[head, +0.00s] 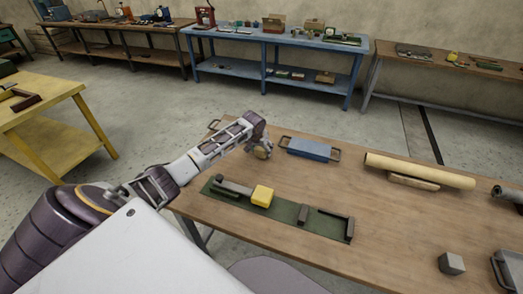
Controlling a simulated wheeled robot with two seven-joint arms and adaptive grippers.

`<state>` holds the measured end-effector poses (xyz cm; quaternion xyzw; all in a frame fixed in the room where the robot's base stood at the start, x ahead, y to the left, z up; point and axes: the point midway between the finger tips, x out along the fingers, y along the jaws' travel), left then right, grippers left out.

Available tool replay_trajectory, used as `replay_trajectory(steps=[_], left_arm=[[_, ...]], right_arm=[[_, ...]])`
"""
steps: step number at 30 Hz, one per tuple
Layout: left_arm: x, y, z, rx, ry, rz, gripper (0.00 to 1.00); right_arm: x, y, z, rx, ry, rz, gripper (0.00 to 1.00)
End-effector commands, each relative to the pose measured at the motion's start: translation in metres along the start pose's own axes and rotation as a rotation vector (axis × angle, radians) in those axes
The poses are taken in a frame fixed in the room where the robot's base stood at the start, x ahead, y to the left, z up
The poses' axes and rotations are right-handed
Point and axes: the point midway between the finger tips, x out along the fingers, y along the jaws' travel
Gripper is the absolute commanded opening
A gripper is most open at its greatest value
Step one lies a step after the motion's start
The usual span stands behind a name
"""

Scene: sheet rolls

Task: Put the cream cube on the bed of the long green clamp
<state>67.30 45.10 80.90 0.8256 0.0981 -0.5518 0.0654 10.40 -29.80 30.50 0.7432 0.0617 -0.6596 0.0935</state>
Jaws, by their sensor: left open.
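The long green clamp (282,210) lies on the wooden table in front of me, with grey jaw parts at both ends and a small grey block on its bed. A yellow block (261,196) sits on the clamp's left half. My right gripper is out of view.
A blue block-like tray (309,148) with handles lies right of my left gripper. A tan roll (419,170) rests on a wooden support farther right. A grey tray (508,268) is cut off at the right edge. The wooden table (385,235) is clear between clamp and cube.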

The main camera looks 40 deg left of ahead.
Motion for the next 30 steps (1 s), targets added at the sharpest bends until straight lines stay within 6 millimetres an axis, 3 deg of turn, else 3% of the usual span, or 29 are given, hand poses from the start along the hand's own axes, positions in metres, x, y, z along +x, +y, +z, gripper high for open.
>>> replay_trajectory(steps=[7,15,22,30], left_arm=[[-0.025,-0.001,0.0,0.0,0.001,-0.001,0.66],[-0.056,-0.001,0.0,0.001,0.001,-0.002,0.66],[-0.083,-0.001,0.0,0.001,0.0,-0.001,0.66],[-0.106,0.0,0.0,0.0,0.0,-0.001,0.66]], right_arm=[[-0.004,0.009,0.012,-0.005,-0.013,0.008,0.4],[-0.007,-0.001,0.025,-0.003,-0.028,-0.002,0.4],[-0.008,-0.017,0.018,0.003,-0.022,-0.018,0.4],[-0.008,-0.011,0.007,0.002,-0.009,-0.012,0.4]])
